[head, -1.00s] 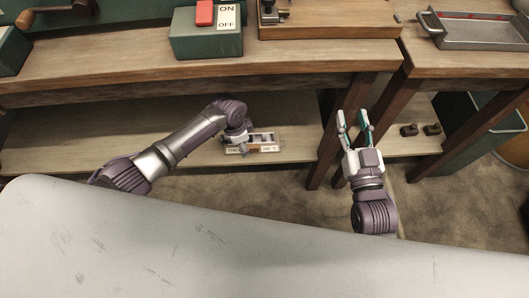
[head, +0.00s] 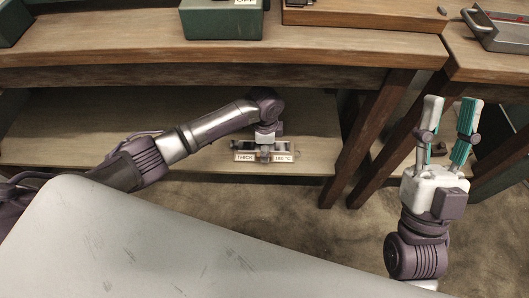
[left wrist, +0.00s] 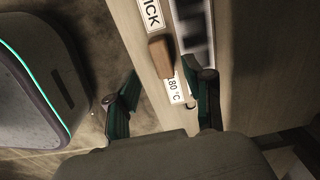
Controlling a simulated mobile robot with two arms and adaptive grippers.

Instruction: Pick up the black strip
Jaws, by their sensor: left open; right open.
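A small rack (head: 240,148) with white labels reading "THICK" and "180 °C" sits at the front edge of the lower shelf. In the left wrist view its long dark and grey part (left wrist: 193,30) lies beside a brown wooden piece (left wrist: 160,56). I cannot tell for sure which part is the black strip. My left gripper (head: 264,150) is over the rack and hides part of it. In the left wrist view the left gripper (left wrist: 168,82) is open, its fingers on either side of the labelled edge, with nothing clearly held. My right gripper (head: 450,112) is open and empty, pointing up at the right.
The lower shelf (head: 90,125) is bare left of the rack. The workbench top (head: 100,40) overhangs it, bearing a green box (head: 222,22). Wooden legs (head: 375,135) stand between the rack and my right gripper. A metal tray (head: 500,32) is at the upper right.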

